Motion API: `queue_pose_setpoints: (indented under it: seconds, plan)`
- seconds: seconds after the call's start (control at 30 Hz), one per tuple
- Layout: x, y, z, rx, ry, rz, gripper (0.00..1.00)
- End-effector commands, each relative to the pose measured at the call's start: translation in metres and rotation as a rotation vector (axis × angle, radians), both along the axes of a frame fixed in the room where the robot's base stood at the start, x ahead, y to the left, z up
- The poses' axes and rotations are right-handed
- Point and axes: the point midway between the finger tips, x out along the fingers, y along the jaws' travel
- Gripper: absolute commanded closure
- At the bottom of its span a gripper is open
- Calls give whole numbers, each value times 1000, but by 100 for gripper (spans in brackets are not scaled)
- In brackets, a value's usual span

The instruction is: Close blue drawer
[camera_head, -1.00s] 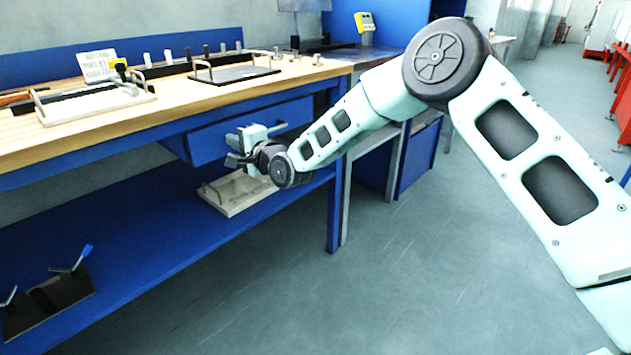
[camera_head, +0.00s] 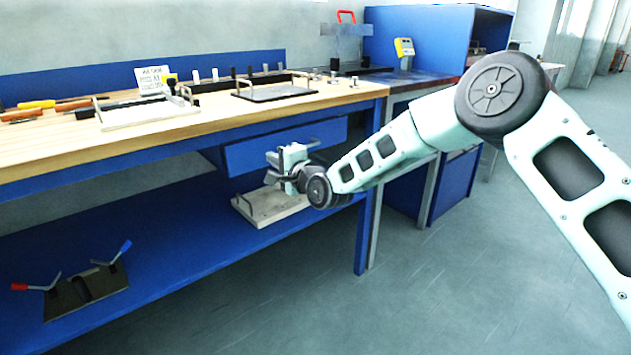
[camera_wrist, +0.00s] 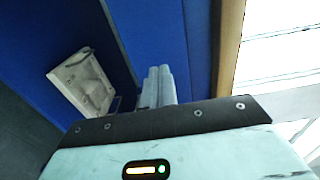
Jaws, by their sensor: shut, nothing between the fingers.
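The blue drawer (camera_head: 250,155) hangs under the wooden top of the workbench, with its front facing me and a darker side showing at its left end. It looks partly pulled out; how far is hard to judge. My gripper (camera_head: 276,168) is in front of the drawer front, near its middle and lower edge. In the wrist view, my gripper's closed fingers (camera_wrist: 158,86) point towards a blue panel (camera_wrist: 165,40), which seems to be the drawer front. The fingers are together and empty. I cannot tell whether they touch the drawer.
The workbench top (camera_head: 205,122) lies above the drawer. A pale tray with a handle (camera_head: 270,210) sits on the blue lower shelf (camera_head: 190,240) below my gripper; it shows in the wrist view (camera_wrist: 82,80). A bench leg (camera_head: 365,235) stands to the right. The floor in front is clear.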

Motion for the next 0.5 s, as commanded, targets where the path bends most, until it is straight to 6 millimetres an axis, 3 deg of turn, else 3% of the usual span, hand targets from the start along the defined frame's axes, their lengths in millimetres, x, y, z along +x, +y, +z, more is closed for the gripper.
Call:
queue_pose_setpoints:
  seconds: [0.5]
  plan:
    - [-42, -30, 0, -2, 3, 0, 100]
